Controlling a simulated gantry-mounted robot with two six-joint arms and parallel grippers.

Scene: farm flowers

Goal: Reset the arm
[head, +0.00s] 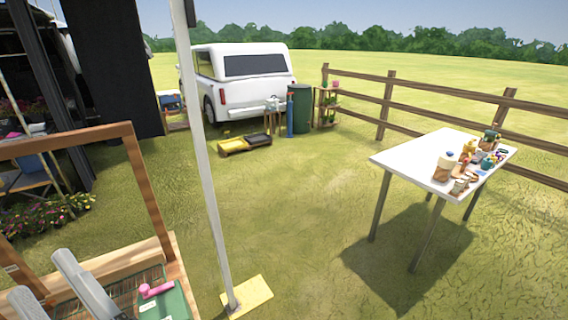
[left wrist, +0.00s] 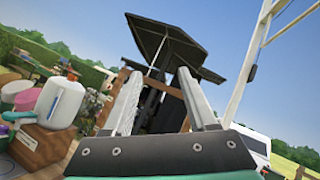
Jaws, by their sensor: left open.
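My left gripper (head: 41,274) shows at the lower left of the head view, above a wooden bench. Its two grey fingers are apart, with nothing between them. In the left wrist view the fingers of my left gripper (left wrist: 158,76) point up and away, spread and empty, with a dark canopy beyond them. My right gripper is in neither view.
The wooden bench (head: 95,266) has an upright frame and carries a pink tool (head: 156,290) on a green surface. A white pole (head: 205,170) stands right of it. A white table (head: 425,165) with several small items stands farther right. Open grass lies between.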

